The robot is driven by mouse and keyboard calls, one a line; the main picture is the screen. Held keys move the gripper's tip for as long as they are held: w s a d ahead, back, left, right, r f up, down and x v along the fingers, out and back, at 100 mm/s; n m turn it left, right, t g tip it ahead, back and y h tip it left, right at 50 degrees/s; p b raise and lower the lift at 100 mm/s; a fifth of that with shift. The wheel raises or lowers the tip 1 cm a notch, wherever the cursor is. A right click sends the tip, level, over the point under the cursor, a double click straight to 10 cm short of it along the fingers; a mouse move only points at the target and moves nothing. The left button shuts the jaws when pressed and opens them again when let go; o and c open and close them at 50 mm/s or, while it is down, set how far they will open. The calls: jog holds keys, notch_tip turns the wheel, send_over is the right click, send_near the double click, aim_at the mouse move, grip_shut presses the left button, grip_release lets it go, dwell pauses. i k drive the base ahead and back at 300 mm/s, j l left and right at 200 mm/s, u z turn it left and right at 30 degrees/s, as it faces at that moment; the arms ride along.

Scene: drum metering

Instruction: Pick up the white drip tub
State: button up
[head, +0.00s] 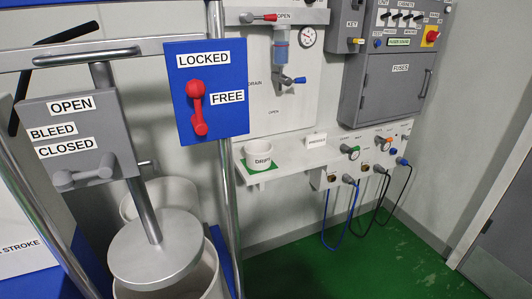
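The white drip tub (257,152), labelled DRIP, stands upright on a small green pad (262,167) at the left end of a white wall shelf (300,157). Its open top faces up. My gripper is not in view, and nothing is seen touching the tub.
A blue LOCKED/FREE panel with a red lever (198,108) and a steel post stand in front, left of the tub. A drum (210,275) with a round metal plate is lower left. Hoses (340,225) hang at the shelf's right. Green floor (370,270) is open ahead.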

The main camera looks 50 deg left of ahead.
aim_at(259, 155)
jog(key=i+l+u, duration=0.1)
jog(key=i+u, duration=0.4)
jog(key=i+l+u, duration=0.25)
jog(key=u, duration=0.2)
jog(key=i+u, duration=0.45)
jog(key=i+l+u, duration=0.25)
jog(key=u, duration=0.2)
jog(key=i+l+u, duration=0.75)
jog(key=u, duration=0.15)
